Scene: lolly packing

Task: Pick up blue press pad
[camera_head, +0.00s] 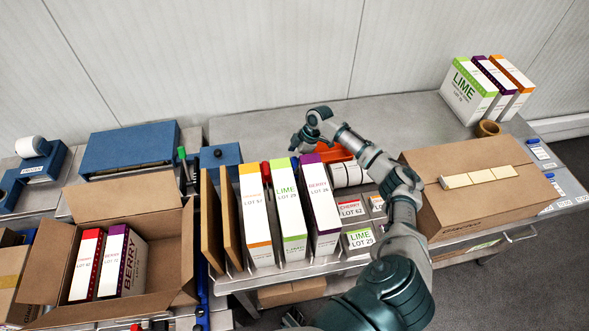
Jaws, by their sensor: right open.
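A small blue block (220,155) with a dark spot on its face stands at the back left of the grey table, behind the brown cardboard dividers. It may be the blue press pad, but I cannot tell for sure. My right gripper (299,143) is open at the back middle of the table, to the right of the blue block and apart from it. It points down and left, behind the upright cartons and beside an orange tray (336,153). What lies between its fingers is too small to tell. My left gripper is not in view.
Orange, lime and berry cartons (288,210) stand upright in front of my right gripper. An open box (160,235) holding cartons is at left. A closed cardboard box (470,185) is at right. White rolls (350,174) and label stacks (359,238) lie near my right arm.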

